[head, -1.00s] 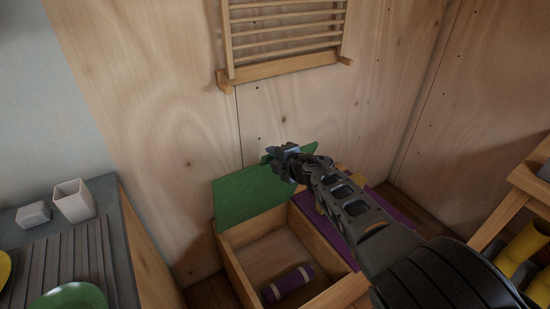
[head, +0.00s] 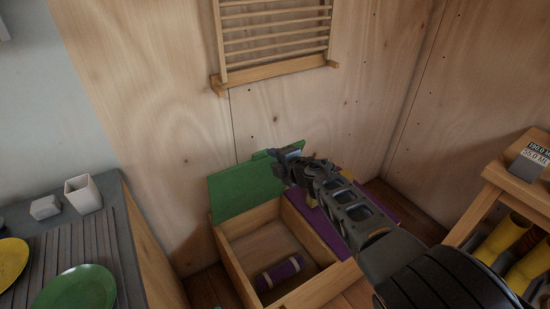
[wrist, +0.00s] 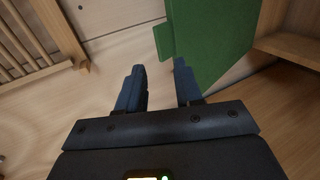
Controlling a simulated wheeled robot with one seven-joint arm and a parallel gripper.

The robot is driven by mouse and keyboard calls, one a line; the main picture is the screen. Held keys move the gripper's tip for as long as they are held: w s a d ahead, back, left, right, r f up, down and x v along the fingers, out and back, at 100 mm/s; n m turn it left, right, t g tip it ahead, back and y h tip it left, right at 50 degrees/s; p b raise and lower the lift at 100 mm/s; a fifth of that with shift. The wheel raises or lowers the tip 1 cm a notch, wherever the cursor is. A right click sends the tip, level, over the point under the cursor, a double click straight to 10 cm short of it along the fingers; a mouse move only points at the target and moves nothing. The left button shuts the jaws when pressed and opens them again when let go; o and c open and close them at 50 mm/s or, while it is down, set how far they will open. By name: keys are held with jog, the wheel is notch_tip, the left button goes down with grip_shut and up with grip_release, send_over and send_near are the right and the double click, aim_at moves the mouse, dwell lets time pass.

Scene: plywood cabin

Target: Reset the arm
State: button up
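My gripper (head: 279,160) is at the end of my arm, above the far right of an open wooden box (head: 238,277), beside its raised green lid (head: 240,189). In the wrist view my gripper (wrist: 158,78) has its two dark fingers apart with nothing between them. The green lid (wrist: 215,40) fills the upper right there, close to the right finger; I cannot tell whether they touch. A purple roll with pale bands (head: 281,272) lies inside the box.
A counter at left holds a white cup (head: 83,195), a small white block (head: 45,207), a yellow plate (head: 10,262) and a green plate (head: 75,290). A wooden rack (head: 272,72) hangs on the wall. A shelf with yellow rolls (head: 503,236) stands at right. A purple surface (head: 405,207) lies behind my arm.

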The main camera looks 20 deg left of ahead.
jog(key=shift+d, duration=0.1)
dwell(0.3)
jog(key=s+d+f+m+t+y, duration=0.15)
jog(key=s+f+m, duration=0.35)
jog(key=s+f, duration=0.75)
jog(key=s+d+f+m+t+h, duration=0.1)
jog(key=s+d+m+t, duration=0.1)
jog(key=s+d+m, duration=0.6)
jog(key=s+d+m+t+h, duration=0.15)
jog(key=s+d, duration=0.35)
jog(key=s, duration=0.6)
jog(key=s+d+r+m+t+h+b, duration=0.1)
jog(key=s+d+r+m+h, duration=0.25)
jog(key=s+d, duration=0.5)
jog(key=s+d+r+m+t+h, duration=0.1)
jog(key=s+d+r+m+h, duration=0.1)
jog(key=s+d+r+m, duration=0.45)
jog(key=s+d+r+m+h, duration=0.4)
jog(key=s+d+r, duration=0.9)
jog(key=d, duration=0.1)
jog(key=shift+r+b, duration=0.2)
jog(key=shift+b, duration=0.1)
